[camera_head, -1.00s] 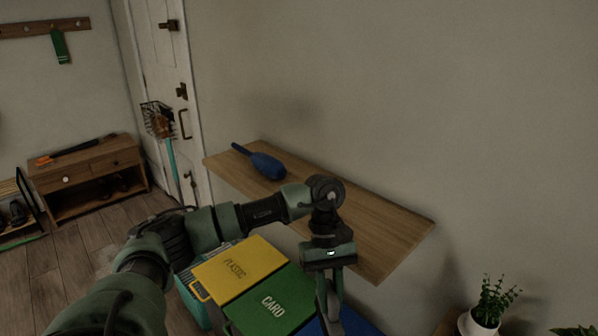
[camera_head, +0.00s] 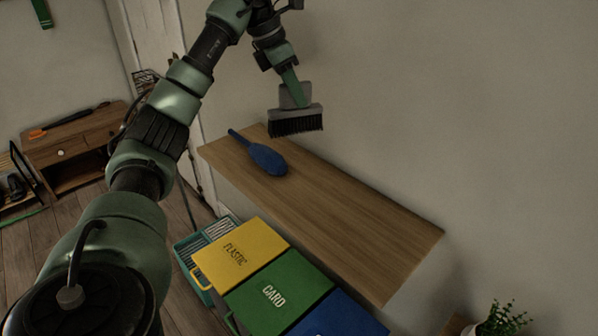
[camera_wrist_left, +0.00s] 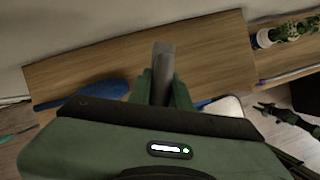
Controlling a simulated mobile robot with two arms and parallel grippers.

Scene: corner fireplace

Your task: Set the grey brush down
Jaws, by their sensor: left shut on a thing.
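The grey brush (camera_head: 296,120) has a grey body and dark bristles that point down. My left gripper (camera_head: 291,92) is shut on its upper part and holds it in the air over the back left of the wooden shelf (camera_head: 350,220). In the left wrist view the brush (camera_wrist_left: 163,72) shows as a grey bar between the green fingers of my gripper (camera_wrist_left: 163,90), with the shelf (camera_wrist_left: 215,60) behind it. A blue duster (camera_head: 266,158) lies on the shelf, below and left of the brush.
Yellow (camera_head: 240,257), green (camera_head: 277,295) and blue (camera_head: 340,318) bin lids lie below the shelf's front edge. The middle and right of the shelf are bare. A potted plant (camera_head: 500,320) stands at the lower right. A wall backs the shelf.

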